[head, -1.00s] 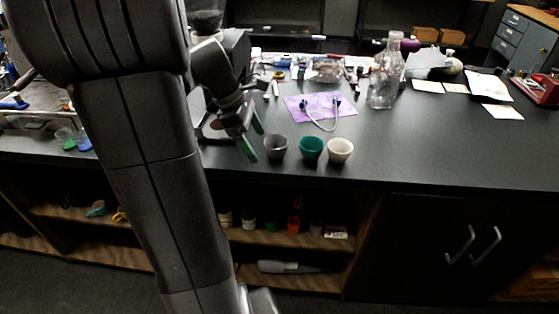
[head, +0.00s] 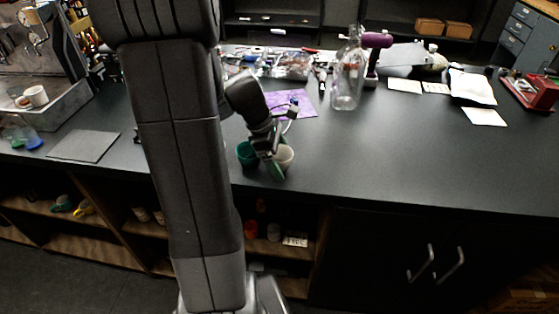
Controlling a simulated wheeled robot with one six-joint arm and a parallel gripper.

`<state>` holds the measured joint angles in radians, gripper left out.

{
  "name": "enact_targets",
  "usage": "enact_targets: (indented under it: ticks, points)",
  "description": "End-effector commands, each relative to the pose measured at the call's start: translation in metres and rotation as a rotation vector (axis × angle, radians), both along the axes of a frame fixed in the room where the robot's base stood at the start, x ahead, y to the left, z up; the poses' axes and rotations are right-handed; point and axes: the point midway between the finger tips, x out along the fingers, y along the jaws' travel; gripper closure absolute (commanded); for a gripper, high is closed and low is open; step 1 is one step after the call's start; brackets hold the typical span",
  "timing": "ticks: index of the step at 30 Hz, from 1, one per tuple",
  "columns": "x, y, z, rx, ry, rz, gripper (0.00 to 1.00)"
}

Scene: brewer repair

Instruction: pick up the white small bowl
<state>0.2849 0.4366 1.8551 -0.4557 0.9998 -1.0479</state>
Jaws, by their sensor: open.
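The white small bowl (head: 286,155) stands on the black counter near its front edge, partly hidden behind my gripper. The green bowl (head: 245,154) stands just left of it, also partly covered by my arm. My gripper (head: 276,170) is open, with its green-tipped fingers pointing down at the white bowl. One finger shows in front of or over the white bowl's left part. I cannot tell whether it touches the bowl or is inside its rim. The grey bowl is hidden behind my arm.
A purple cloth (head: 292,103) lies behind the bowls. A clear glass bottle (head: 348,75) stands to the right at the back. Papers (head: 405,86) and a red tool (head: 532,92) lie further right. The counter (head: 400,150) right of the bowls is clear.

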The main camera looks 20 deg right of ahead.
Motion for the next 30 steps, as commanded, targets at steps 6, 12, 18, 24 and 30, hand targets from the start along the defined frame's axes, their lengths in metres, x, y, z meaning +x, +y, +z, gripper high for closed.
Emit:
enact_targets:
  ticks: [6,12,18,24,30]
  points:
    - [0.000,0.000,0.000,0.000,0.000,0.000,0.43]
    - [0.000,0.000,0.001,0.000,0.000,0.000,0.63]
    - [0.000,0.000,0.005,-0.001,-0.002,0.000,0.63]
    - [0.001,0.000,0.037,-0.003,-0.006,0.000,0.63]
    - [0.001,0.000,0.077,-0.003,-0.005,0.000,0.63]
